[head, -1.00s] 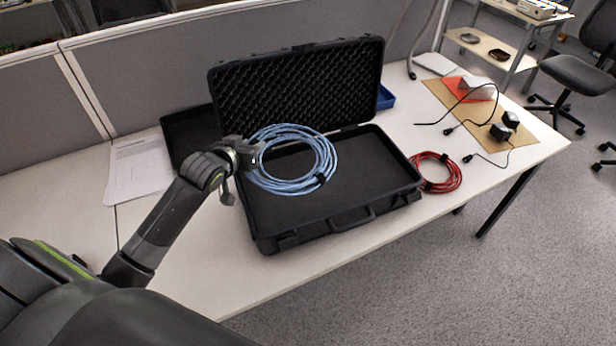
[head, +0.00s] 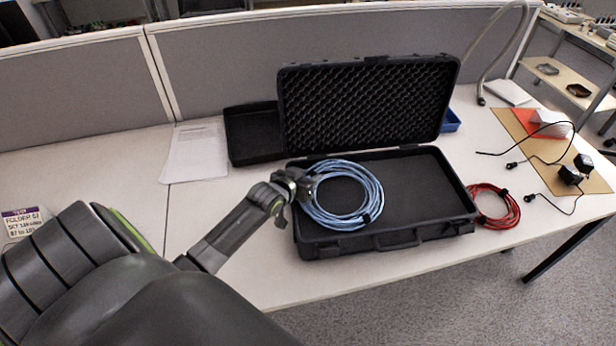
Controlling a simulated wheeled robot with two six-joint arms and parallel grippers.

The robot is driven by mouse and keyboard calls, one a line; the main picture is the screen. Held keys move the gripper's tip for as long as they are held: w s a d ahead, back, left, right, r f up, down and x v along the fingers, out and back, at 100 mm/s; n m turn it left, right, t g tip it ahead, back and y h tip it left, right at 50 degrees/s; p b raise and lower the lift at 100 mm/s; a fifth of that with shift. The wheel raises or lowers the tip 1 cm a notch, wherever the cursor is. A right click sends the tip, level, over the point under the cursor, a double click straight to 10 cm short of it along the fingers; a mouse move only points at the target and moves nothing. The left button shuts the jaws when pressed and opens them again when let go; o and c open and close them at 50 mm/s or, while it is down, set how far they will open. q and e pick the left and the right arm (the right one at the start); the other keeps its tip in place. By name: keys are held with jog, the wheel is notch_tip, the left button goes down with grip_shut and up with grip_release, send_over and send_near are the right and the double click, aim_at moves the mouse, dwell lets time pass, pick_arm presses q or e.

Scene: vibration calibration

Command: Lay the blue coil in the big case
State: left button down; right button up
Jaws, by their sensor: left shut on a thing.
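The blue coil (head: 374,185) is a ring of pale blue cable with a dark tie. It shows over the left half of the big case (head: 425,200), a black case with its foam-lined lid (head: 370,100) standing open at the back. My left gripper (head: 306,184) is shut on the left side of the coil, at the case's left edge. I cannot tell whether the coil rests on the case floor or hangs just above it. The right half of the case is bare. My right gripper is not in view.
A red coil (head: 497,222) lies right of the case. A black tray (head: 253,150) and papers (head: 196,152) lie to the left. A blue bin (head: 451,121) sits behind. Black devices with cables (head: 572,175) lie on a brown mat at the right.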

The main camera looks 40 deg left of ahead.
pick_arm(q)
jog(key=shift+r, duration=0.1)
jog(key=c, duration=1.3)
grip_release()
jog(key=shift+c, duration=0.2)
jog(key=shift+s, duration=0.1)
jog(key=v, duration=1.1)
jog(key=shift+s+r, duration=0.2)
jog(key=shift+s, duration=0.15)
